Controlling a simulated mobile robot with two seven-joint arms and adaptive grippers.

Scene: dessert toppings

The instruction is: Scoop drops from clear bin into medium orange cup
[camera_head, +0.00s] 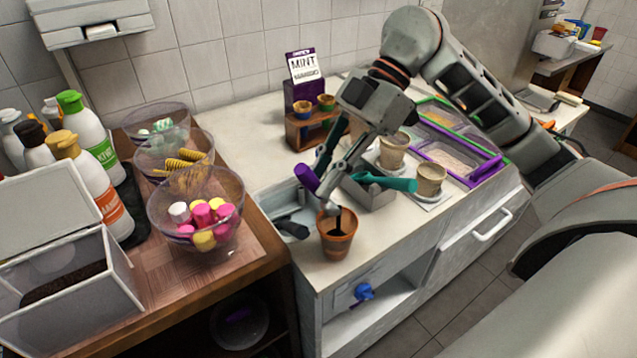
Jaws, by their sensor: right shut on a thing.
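The orange cup (337,244) stands upright near the front edge of the white counter, with dark material visible inside. The clear bin (70,318) is at the lower left on the wooden table, its lid open and dark drops (62,284) inside. My right gripper (330,187) is just above and behind the cup, shut on what looks like a purple-handled scoop (307,178). The handle sticks out to the left of the fingers. The scoop's head is hard to tell from the fingers above the cup rim. My left gripper is not in view.
A teal handle (390,182) lies just right of my gripper, by a grey holder (376,198). Tan cups (430,180) and purple-rimmed trays (457,160) stand farther right. Clear bowls (196,212) and bottles (92,135) fill the left table. A mint sign (303,66) stands behind.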

